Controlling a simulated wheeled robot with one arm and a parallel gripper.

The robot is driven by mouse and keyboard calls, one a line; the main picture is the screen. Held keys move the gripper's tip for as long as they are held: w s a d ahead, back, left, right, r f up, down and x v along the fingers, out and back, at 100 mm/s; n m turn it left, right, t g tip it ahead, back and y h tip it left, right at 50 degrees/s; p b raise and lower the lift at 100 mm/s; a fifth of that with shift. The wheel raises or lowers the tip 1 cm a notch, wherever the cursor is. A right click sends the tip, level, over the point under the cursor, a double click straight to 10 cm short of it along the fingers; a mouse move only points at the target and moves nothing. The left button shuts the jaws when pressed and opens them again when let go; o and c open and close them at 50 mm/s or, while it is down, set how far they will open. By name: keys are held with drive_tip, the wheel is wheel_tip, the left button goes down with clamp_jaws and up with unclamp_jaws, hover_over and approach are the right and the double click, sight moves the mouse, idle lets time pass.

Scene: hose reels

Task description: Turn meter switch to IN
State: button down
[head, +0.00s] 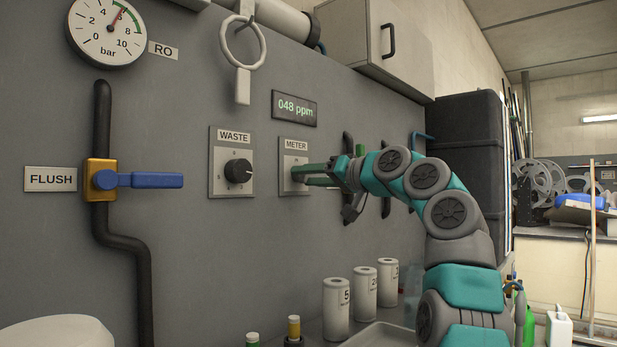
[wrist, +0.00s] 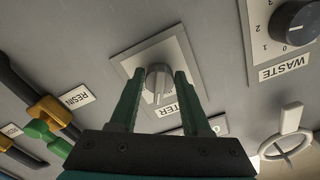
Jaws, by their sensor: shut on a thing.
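The meter switch is a grey knob (wrist: 157,84) on a light square plate (wrist: 182,48) in the wrist view, which shows the panel upside down. In the head view its METER plate (head: 294,158) is on the grey wall, right of the WASTE dial (head: 238,171). My gripper (head: 300,174) reaches in from the right, its green fingers at the plate. In the wrist view the fingers stand on both sides of the knob, shut on it. The knob is hidden by the fingers in the head view. The switch's position marks are not readable, and part of the METER label is covered.
A display (head: 295,107) reading 048 ppm is above the METER plate. A blue FLUSH lever (head: 150,180) and a pressure gauge (head: 107,30) are at left. A white ring handle (head: 243,42) hangs above WASTE. Numbered canisters (head: 337,309) stand on the counter below.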

drive_tip(key=shift+n, duration=0.6)
drive_tip(key=shift+w+d+n+p, duration=0.15)
drive_tip(key=shift+n+p, duration=1)
drive_tip(key=shift+n, duration=1.25)
drive_tip(key=shift+c, duration=1.8)
unclamp_jaws()
